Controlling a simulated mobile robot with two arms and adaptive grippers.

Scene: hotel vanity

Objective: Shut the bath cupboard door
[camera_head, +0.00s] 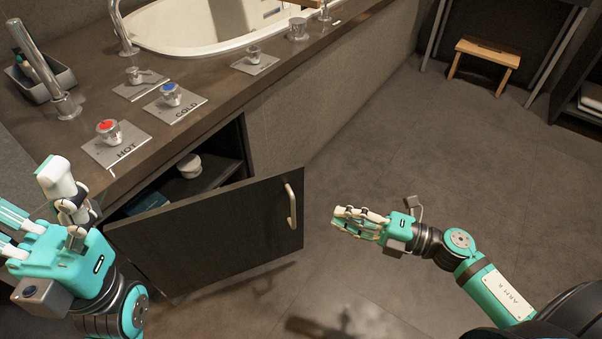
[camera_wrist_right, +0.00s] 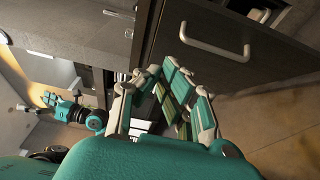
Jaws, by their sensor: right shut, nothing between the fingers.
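The dark bath cupboard door (camera_head: 215,230) stands open, swung out from the cabinet under the vanity top. Its pale bar handle (camera_head: 291,205) is near the door's right edge. My right gripper (camera_head: 340,219) is shut and empty, to the right of the handle and apart from it in the head view. In the right wrist view, the door (camera_wrist_right: 262,75) and handle (camera_wrist_right: 212,50) lie beyond my fingers (camera_wrist_right: 165,92). My left gripper (camera_head: 32,195) is at the left, its fingers spread, in front of the counter's left part.
The open cupboard (camera_head: 205,178) shows a shelf with a white round item (camera_head: 189,165). Above are the counter (camera_head: 205,105), the HOT (camera_head: 118,150) and COLD (camera_head: 174,105) tap plates and a white tub (camera_head: 205,40). A wooden stool (camera_head: 487,55) stands far back.

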